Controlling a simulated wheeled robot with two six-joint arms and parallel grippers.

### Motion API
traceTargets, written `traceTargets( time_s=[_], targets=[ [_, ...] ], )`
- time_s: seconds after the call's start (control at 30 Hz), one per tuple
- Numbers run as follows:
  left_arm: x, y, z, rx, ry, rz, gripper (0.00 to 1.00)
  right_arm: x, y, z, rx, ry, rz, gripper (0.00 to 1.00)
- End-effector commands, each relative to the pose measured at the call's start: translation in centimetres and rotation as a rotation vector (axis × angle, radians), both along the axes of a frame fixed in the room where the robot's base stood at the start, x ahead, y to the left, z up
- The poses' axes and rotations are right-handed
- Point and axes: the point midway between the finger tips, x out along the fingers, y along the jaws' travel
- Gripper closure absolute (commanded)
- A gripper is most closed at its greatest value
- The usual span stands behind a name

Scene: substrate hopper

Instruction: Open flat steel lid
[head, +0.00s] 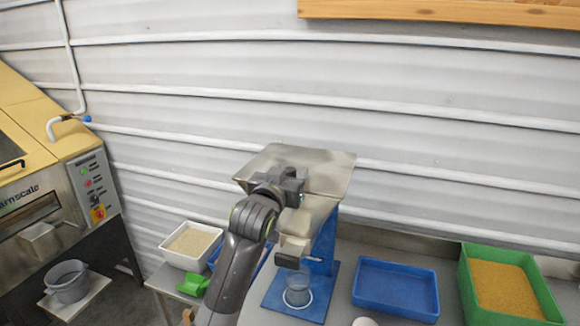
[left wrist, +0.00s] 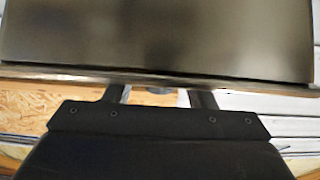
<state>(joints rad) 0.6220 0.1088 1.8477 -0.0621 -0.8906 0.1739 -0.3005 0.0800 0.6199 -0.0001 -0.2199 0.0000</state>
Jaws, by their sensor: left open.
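The flat steel lid (head: 325,165) is a grey plate at the top of the hopper on its blue stand (head: 325,245). I cannot tell how far it is raised. My left gripper (head: 296,188) is at the lid's near edge and hides part of it. In the left wrist view a broad dark plate, apparently the lid (left wrist: 160,35), fills the top. Its edge crosses just beyond my left gripper's two fingers (left wrist: 160,96), which are spread with nothing seen between them. The fingertips are hidden at that edge, so contact is unclear. My right gripper is not in view.
A clear cup (head: 297,291) stands on the blue base below the hopper. A blue tray (head: 395,288) and a green bin (head: 466,285) of yellow grain are at right. A white tub (head: 167,252) and a green scoop (head: 193,285) are at left. A corrugated wall (head: 400,100) stands behind.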

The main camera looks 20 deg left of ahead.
Motion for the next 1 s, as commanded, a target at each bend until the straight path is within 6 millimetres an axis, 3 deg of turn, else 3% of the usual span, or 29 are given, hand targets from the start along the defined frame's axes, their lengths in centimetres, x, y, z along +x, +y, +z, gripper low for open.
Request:
traceTargets(
  time_s=[0.47,0.83,1.0],
  targets=[
    [1.00,-0.02,-0.01,0.000,0.000,0.000,0.50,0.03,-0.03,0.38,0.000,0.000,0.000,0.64],
    [0.97,-0.02,-0.01,0.000,0.000,0.000,0.98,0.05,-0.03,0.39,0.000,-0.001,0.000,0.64],
    [0.98,-0.02,-0.01,0.000,0.000,0.000,1.00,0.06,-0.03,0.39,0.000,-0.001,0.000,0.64]
  ],
)
